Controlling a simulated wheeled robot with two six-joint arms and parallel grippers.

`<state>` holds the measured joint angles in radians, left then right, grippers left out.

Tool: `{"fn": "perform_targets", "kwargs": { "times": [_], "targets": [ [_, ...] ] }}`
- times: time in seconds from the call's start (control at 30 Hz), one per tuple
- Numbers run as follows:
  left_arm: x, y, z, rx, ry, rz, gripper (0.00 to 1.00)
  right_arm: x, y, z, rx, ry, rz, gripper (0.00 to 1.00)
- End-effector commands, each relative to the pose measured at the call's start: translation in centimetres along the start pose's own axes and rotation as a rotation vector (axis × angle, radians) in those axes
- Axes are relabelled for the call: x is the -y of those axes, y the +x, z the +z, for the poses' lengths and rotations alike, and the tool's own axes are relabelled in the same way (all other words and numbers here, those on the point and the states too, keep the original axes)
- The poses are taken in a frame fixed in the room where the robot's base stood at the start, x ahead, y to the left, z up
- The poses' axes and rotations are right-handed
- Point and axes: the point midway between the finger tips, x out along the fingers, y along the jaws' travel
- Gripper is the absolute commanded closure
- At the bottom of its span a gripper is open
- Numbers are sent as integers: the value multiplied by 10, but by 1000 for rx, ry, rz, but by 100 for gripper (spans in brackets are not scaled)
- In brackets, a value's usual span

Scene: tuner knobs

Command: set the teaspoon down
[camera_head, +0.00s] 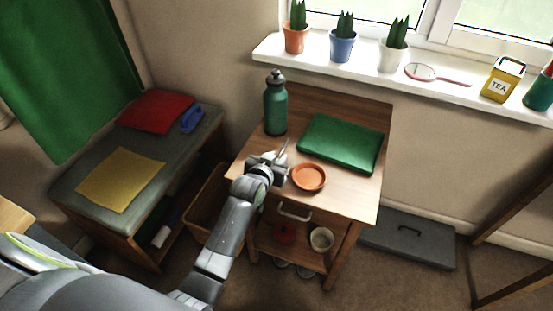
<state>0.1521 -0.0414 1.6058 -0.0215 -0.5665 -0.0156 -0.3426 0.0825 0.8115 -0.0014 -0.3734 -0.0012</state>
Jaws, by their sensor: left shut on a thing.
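My left gripper (274,160) is over the left front part of the small wooden table (345,192). It is shut on the teaspoon (285,147), a thin grey piece that sticks up at a slant past the fingers. The rest of the spoon is hidden by the gripper. I cannot tell whether the spoon touches the tabletop. My right gripper is not in view.
An orange saucer (309,177) lies just right of the gripper. A green bottle (275,104) stands behind it, and a green folded cloth or book (341,143) lies at the back right. Bare wood shows along the table's front right.

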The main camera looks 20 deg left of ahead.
Motion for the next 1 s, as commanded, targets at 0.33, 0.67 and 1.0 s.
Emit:
{"fn": "perform_targets", "kwargs": {
  "times": [0.33,0.67,1.0],
  "targets": [
    [0,1,2,0,0,0,55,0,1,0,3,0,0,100],
    [0,-2,-1,1,0,0,55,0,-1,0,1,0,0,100],
    [0,-54,-1,0,-3,-1,55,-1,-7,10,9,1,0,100]
  ]
}}
